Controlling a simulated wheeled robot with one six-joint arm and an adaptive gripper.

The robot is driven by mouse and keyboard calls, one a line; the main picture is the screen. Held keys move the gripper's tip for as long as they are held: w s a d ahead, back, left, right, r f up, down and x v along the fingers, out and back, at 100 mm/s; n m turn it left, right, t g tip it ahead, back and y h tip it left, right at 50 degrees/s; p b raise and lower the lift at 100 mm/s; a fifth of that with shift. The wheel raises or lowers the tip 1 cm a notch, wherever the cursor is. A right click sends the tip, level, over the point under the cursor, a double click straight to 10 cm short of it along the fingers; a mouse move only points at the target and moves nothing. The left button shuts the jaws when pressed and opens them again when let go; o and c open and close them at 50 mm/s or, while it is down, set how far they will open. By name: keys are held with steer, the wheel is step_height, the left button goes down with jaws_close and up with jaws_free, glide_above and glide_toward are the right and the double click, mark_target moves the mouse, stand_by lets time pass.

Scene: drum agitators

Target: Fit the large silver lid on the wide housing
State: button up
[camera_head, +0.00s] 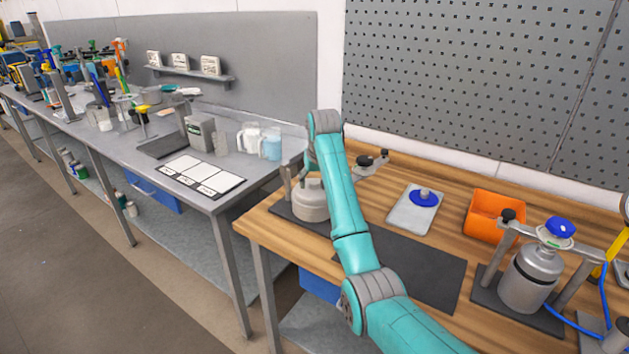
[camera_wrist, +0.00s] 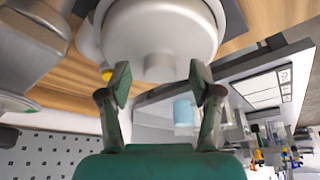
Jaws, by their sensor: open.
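A wide, squat, pale silver housing (camera_head: 311,208) stands on a dark mat at the left end of the wooden bench, partly behind my arm. In the wrist view a large round pale silver piece (camera_wrist: 158,28) fills the top, with a short round knob (camera_wrist: 158,66) at its middle. I cannot tell whether this piece is the lid alone or the lid seated on the housing. My gripper (camera_wrist: 160,82) is open, its fingers apart on either side of the knob, with gaps showing. In the head view my arm hides the gripper.
A clamp bar with black knobs (camera_head: 372,163) is beside my arm. A white plate (camera_head: 402,217) carries a blue-knobbed part (camera_head: 425,196). An orange bin (camera_head: 481,232) and a clamped silver drum (camera_head: 530,280) stand at right. The dark mat (camera_head: 432,277) in front is bare.

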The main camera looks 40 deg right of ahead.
steer(key=v, duration=0.7)
steer(key=shift+r, duration=0.2)
steer(key=shift+s, duration=0.1)
stand_by(0.3)
